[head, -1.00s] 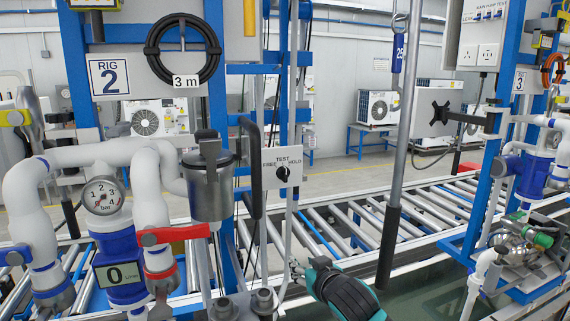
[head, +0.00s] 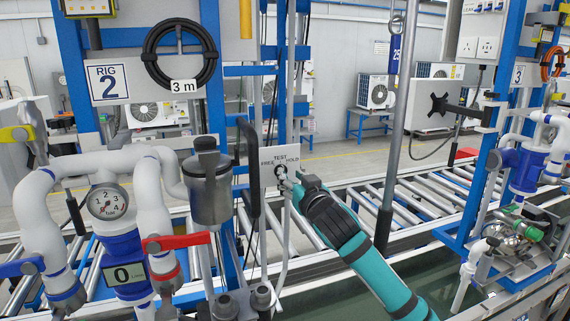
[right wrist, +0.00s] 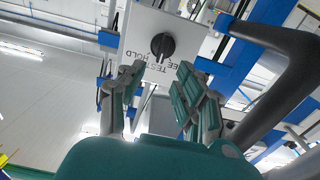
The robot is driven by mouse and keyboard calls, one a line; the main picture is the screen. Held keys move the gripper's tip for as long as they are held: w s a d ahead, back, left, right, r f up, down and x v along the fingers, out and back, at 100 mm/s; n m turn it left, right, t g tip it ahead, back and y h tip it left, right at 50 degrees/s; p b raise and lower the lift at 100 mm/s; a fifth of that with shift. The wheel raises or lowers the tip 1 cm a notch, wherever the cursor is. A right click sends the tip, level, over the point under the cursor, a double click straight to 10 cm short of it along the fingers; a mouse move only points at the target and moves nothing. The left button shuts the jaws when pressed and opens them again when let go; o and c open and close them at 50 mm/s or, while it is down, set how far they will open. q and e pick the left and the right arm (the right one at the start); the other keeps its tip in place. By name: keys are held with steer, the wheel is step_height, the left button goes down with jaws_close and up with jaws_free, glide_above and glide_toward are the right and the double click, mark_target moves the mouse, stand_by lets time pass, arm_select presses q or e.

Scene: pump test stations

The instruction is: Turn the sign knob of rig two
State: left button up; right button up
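The sign of rig two is a white plate (head: 292,152) marked FREE, TEST and HOLD, on a post right of the metal canister. Its black knob (right wrist: 163,46) shows clearly in the right wrist view, where the plate (right wrist: 185,30) appears upside down. My right gripper (head: 288,178) is in front of the plate's lower part in the head view and partly hides the knob. In the right wrist view my right gripper (right wrist: 160,78) has its fingers apart, with the knob just beyond the gap and nothing between them. I cannot tell whether a fingertip touches the plate. My left gripper is not in view.
The canister (head: 208,190), a red-handled valve (head: 178,241) and white pipes with a gauge (head: 107,201) stand left of the sign. A dark-gripped bar (head: 250,170) hangs close to its left. A grey pole (head: 396,120) rises to the right. Rollers lie behind.

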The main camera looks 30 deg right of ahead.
steer(key=p+x, duration=0.1)
steer(key=x, duration=0.4)
steer(key=shift+w, duration=0.25)
jaws_close()
